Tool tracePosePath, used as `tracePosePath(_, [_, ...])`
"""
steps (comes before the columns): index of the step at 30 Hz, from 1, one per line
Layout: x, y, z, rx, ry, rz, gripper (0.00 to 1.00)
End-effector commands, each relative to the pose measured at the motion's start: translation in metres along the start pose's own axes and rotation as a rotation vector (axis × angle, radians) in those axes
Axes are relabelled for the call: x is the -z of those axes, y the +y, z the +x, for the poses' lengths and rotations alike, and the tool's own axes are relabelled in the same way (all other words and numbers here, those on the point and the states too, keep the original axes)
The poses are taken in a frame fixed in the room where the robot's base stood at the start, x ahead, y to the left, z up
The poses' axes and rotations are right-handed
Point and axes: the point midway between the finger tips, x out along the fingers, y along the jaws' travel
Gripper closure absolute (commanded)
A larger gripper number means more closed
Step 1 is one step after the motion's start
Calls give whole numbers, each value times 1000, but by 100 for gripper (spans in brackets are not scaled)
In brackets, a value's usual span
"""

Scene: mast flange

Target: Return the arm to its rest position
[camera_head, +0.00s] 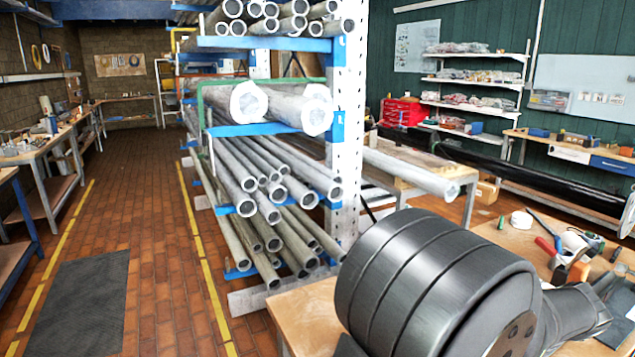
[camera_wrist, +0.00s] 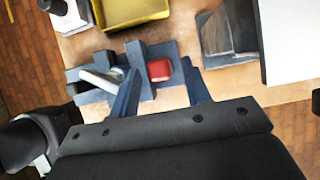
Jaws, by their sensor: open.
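My arm shows in the head view as a large dark ribbed joint at the lower right, over a wooden table (camera_head: 310,312). My gripper (camera_wrist: 160,66) shows in the wrist view, where its two dark blue-grey fingers stand apart. It is open, with nothing held between the fingers. Beyond the fingertips, a small red block (camera_wrist: 159,70) sits on a blue-grey fixture (camera_wrist: 162,50) on the table. A pale, rod-like piece (camera_wrist: 103,80) lies at the fixture's left. I cannot tell how high the gripper is above them. The gripper's fingers are not visible in the head view.
A yellow tray (camera_wrist: 132,13) lies beyond the fixture, and a white panel (camera_wrist: 292,40) is at the right. Tools, including red-handled pliers (camera_head: 548,246), and a white roll (camera_head: 521,220) lie right of my arm.

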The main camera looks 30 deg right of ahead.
Motion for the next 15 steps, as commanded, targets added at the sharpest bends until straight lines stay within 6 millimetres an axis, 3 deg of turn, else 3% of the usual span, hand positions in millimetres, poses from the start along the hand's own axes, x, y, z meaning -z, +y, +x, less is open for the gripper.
tracePosePath(6, [0,0,30,-2,1,-1,56])
tracePosePath(15, [0,0,39,1,0,-1,56])
